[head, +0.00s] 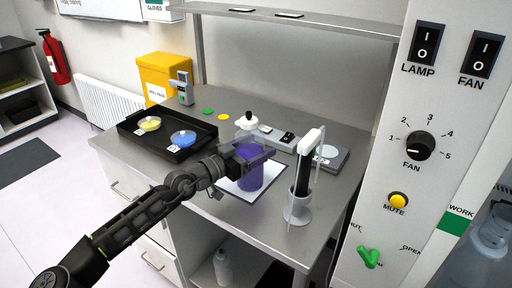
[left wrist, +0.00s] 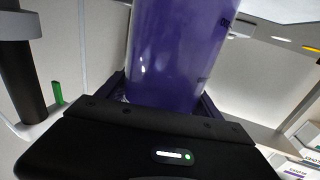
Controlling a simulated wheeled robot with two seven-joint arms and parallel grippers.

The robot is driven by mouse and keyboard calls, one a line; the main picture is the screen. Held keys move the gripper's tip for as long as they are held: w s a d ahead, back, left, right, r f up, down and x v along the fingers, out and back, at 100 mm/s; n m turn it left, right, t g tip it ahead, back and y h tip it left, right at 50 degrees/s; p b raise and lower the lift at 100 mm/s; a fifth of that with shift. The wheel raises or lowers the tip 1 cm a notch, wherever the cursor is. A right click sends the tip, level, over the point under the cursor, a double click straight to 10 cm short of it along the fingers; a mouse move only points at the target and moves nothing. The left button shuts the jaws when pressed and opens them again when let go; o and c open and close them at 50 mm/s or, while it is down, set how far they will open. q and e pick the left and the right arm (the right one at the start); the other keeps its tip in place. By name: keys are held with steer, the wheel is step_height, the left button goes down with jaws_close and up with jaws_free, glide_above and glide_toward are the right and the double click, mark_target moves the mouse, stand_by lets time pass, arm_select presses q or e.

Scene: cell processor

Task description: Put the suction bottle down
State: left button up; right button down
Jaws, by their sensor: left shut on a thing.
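The suction bottle (head: 250,178) is a clear bottle with purple liquid and a white top, upright over the white mat (head: 233,190) on the metal bench. I cannot tell whether its base touches the mat. My right gripper is in neither view.
A black tray (head: 140,148) with a yellow and a blue dish lies left of the bottle. A white holder with a black-and-white upright device (head: 303,165) stands close on the right. Grey flat devices (head: 275,137) lie behind. A shelf (head: 290,17) spans above; a control panel (head: 440,110) rises at right.

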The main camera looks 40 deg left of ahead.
arm_select(q)
steer(key=o, duration=2.1)
steer(key=shift+f, duration=0.1)
steer(key=b+v, duration=0.1)
steer(key=v, duration=1.1)
steer(key=shift+b, duration=0.3)
